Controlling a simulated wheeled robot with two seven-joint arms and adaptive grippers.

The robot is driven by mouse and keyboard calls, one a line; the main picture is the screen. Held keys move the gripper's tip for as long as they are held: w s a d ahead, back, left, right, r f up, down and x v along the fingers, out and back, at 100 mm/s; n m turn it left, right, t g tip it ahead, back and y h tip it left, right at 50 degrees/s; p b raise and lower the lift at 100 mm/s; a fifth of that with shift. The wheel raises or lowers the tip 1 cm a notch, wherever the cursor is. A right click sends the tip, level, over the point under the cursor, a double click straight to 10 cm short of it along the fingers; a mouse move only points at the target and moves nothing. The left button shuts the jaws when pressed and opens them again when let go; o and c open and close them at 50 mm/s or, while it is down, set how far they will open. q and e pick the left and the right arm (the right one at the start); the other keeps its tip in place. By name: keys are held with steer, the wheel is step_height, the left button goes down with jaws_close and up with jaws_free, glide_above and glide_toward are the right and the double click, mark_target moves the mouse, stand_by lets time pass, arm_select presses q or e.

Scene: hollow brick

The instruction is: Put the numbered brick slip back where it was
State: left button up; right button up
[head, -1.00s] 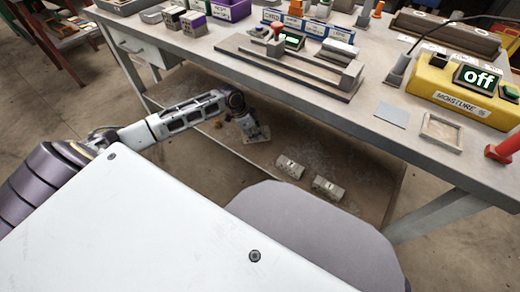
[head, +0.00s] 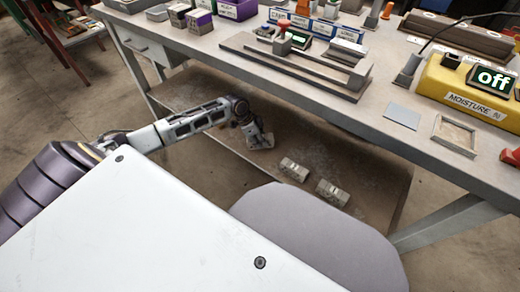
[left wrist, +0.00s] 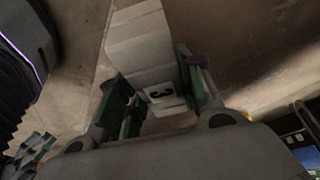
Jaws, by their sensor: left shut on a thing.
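The numbered brick slip is a pale, block-shaped piece (left wrist: 140,40) with a small dark label that looks like a 3. In the left wrist view, my left gripper (left wrist: 158,82) has its fingers on both sides of it and is shut on it. In the head view, my left gripper (head: 254,132) is low, over the shelf under the bench, with the pale slip (head: 262,142) at its tip. I cannot tell whether the slip touches the shelf. Two similar pale slips with labels, one (head: 294,169) nearer and one (head: 332,193) farther right, lie on the shelf. My right gripper is out of view.
The lower shelf (head: 375,185) is bare around the slips. The bench top (head: 390,145) overhangs it. On top stand a yellow moisture meter (head: 455,82) reading off, a shallow frame (head: 455,135), a grey plate (head: 402,115) and a long metal fixture (head: 300,70).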

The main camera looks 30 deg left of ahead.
arm_select(q)
steer(key=shift+f, duration=0.4)
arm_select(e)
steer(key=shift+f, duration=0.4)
arm_select(q)
steer(key=shift+f+b, duration=1.35)
steer(key=shift+f, duration=1.15)
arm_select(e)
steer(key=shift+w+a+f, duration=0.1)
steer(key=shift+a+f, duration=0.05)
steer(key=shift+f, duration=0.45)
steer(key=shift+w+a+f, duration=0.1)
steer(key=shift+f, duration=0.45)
arm_select(q)
steer(key=shift+f, duration=0.15)
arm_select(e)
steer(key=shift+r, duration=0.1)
arm_select(q)
steer(key=o, duration=1.2)
